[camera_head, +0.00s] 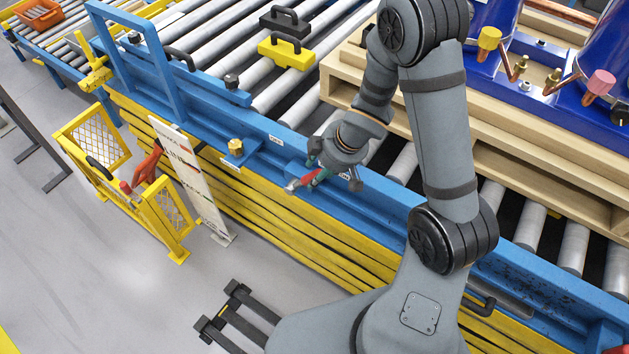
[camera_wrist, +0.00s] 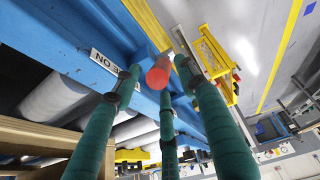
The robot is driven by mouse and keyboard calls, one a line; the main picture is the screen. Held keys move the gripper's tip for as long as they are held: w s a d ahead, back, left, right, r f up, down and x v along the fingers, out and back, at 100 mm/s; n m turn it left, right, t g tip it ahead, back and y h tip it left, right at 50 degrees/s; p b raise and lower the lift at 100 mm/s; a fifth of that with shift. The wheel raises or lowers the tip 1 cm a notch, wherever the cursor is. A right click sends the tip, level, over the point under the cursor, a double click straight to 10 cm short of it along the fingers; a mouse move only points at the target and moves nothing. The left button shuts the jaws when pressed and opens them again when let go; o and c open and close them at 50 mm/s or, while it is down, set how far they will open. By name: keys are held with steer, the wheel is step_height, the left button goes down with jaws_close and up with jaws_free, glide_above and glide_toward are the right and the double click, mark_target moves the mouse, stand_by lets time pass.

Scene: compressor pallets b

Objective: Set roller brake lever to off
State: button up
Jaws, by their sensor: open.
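The roller brake lever has a red knob (camera_wrist: 158,75) and a red shaft, seen close up in the wrist view beside the blue rail. In the head view a small red part of it (camera_head: 309,179) shows at the conveyor's near side, mostly hidden by my gripper. My gripper (camera_head: 318,177) is at the lever; in the wrist view its green fingers (camera_wrist: 165,85) are spread around the knob. They look open, and I cannot tell whether any finger touches it. A white label (camera_wrist: 104,62) ending in "ON" is on the rail, left of the knob.
The blue conveyor rail (camera_head: 262,127) runs along the lever. A wooden pallet (camera_head: 340,82) with blue compressors stands on the rollers at right. A brass-coloured knob (camera_head: 236,146) sits on a rail bracket. A yellow mesh guard (camera_head: 170,222) and a white board (camera_head: 190,170) stand at left.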

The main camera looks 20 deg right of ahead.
mark_target(304, 181)
steer(key=shift+b+x, duration=0.45)
steer(key=shift+x, duration=1.3)
steer(key=shift+c, duration=0.5)
steer(key=c, duration=0.5)
steer(key=shift+s+d+f, duration=0.1)
steer(key=shift+s, duration=0.05)
jaws_close()
